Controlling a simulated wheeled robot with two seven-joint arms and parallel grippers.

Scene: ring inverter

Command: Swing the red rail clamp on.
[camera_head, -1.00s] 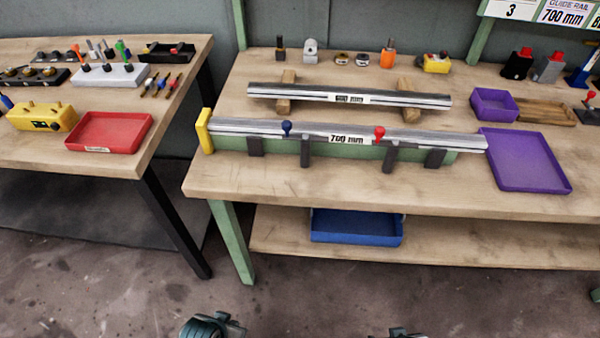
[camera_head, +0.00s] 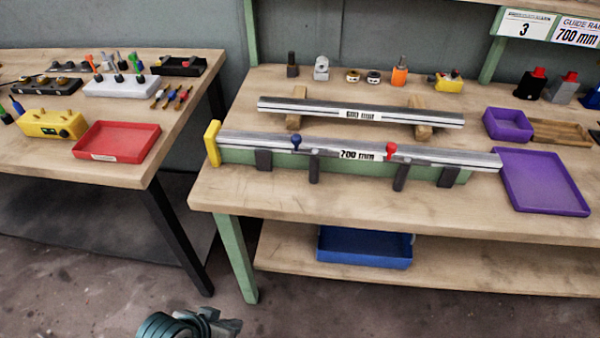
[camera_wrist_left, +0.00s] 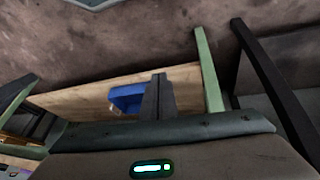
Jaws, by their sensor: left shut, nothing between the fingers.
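The red rail clamp shows its red knob (camera_head: 390,150) at the front of the 700 mm rail (camera_head: 450,155), right of the label. A dark upright piece (camera_head: 401,176) stands just below it; I cannot tell how the clamp's arm is seated. A blue-knobbed clamp (camera_head: 295,142) is left of the label. The rail lies on a green fixture (camera_head: 335,170) with a yellow end stop (camera_head: 212,143). My left gripper (camera_head: 222,326) is low at the bottom edge, far from the clamp. Its closed, empty fingers show in the left wrist view (camera_wrist_left: 158,95). My right gripper is out of view.
A second rail (camera_head: 300,106) rests on wooden blocks behind. A purple tray (camera_head: 545,182) stands right of the fixture. A blue bin (camera_head: 365,247) sits on the lower shelf. The left table holds a red tray (camera_head: 117,141). The bench front (camera_head: 330,205) is clear.

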